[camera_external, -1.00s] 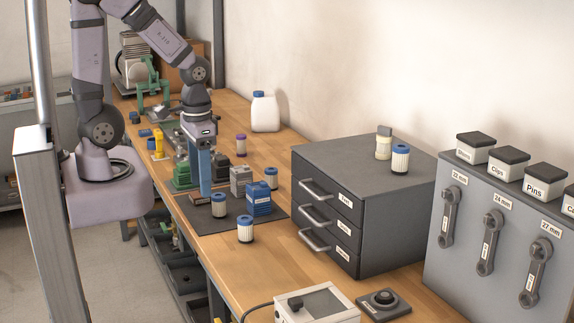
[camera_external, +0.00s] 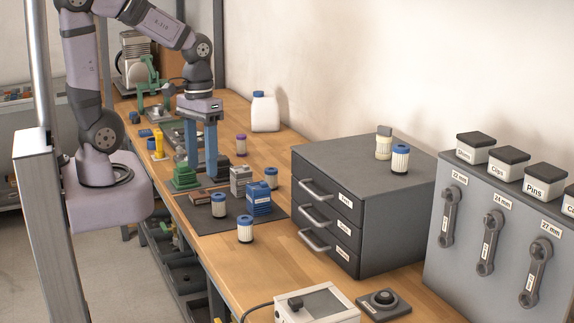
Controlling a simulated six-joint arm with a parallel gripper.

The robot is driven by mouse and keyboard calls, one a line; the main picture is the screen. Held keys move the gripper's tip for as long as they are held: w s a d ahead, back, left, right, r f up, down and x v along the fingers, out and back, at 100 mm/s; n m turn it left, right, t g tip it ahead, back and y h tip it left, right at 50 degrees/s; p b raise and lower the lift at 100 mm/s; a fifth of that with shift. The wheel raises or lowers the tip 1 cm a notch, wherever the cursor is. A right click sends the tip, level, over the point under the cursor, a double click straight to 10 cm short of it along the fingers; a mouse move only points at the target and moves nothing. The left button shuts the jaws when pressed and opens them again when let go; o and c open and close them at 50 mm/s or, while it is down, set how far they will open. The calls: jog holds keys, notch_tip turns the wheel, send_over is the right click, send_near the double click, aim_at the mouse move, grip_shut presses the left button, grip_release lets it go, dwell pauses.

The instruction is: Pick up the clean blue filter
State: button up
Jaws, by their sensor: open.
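Several white filters with blue caps are in view. One filter (camera_external: 218,202) stands on the dark mat, another filter (camera_external: 245,229) at the mat's front edge, and a third filter (camera_external: 271,178) behind the blue block. One more blue-capped filter (camera_external: 400,159) stands on top of the grey drawer cabinet. I cannot tell from this view which is the clean one. My gripper (camera_external: 201,178) points down with its two blue fingers apart. It is empty, over the far part of the mat, beyond the nearest filters.
A blue ribbed block (camera_external: 258,199) and a grey block (camera_external: 240,180) stand beside my gripper, with a green part (camera_external: 186,177) to its left. The drawer cabinet (camera_external: 398,219) stands right.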

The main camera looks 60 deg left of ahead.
jog(key=w+a+f+n+h+b, duration=0.1)
jog(key=w+f+n+h+b, duration=0.15)
jog(key=n, duration=0.45)
jog(key=n+t+h+b, duration=0.4)
jog(key=n+t+b, duration=0.15)
jog(key=n, duration=0.95)
send_over(252, 228)
jog(key=s+a, duration=0.3)
jog(key=a, duration=0.1)
jog(key=f, duration=1.6)
jog(key=shift+w+d+f, duration=0.1)
jog(key=shift+d+f, duration=0.1)
jog(key=shift+f, duration=0.75)
jog(key=shift+p+x, duration=1)
jog(key=shift+x, duration=2.65)
jog(key=shift+w+a, duration=0.1)
jog(key=c, duration=1.1)
